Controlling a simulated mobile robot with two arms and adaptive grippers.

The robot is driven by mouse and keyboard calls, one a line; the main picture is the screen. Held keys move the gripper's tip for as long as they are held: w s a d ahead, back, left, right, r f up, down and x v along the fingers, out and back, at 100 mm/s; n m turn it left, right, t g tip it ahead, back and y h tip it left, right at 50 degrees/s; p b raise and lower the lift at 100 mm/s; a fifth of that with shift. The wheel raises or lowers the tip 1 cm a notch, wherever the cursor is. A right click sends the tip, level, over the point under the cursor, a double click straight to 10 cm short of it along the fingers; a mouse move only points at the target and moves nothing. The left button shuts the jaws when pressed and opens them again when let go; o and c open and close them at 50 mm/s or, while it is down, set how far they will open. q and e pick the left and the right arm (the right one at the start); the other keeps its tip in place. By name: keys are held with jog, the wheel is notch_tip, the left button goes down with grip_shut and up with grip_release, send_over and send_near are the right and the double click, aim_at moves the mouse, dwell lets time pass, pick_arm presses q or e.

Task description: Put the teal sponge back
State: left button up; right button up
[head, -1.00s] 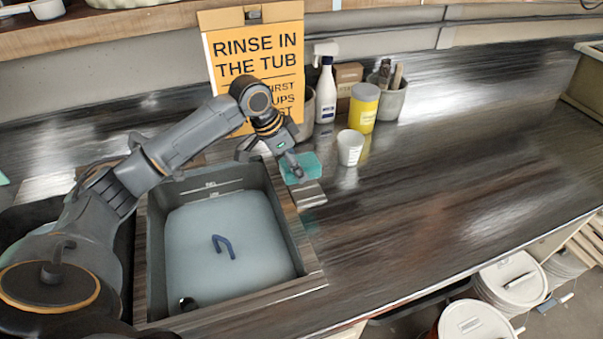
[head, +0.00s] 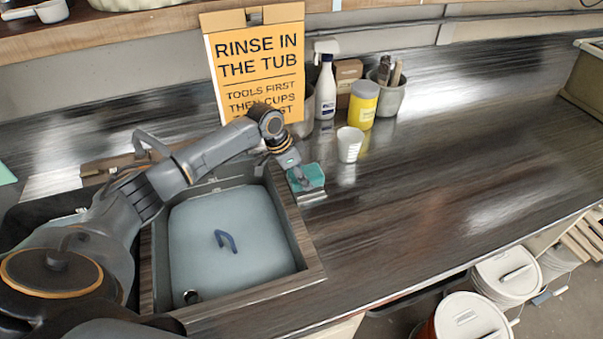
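The teal sponge (head: 311,174) is at the right rim of the sink tub, over a small pale metal tray (head: 313,197) on the counter. My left gripper (head: 301,181) reaches across the tub from the left and is shut on the sponge. A finger covers part of the sponge's left side; the far finger is hidden. The sponge is low over the tray, and I cannot tell if it touches it. My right gripper is not in view.
The tub (head: 285,215) holds cloudy water with a blue handle (head: 226,240) showing. A yellow sign (head: 262,60) stands behind it. A white cup (head: 350,145), yellow jar (head: 363,105) and spray bottle (head: 326,85) stand beyond the sponge. The counter to the right is clear.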

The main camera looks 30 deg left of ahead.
pick_arm(q)
jog(key=o, duration=1)
jog(key=b+v, duration=0.2)
jog(key=v, duration=1)
jog(key=shift+r, duration=0.1)
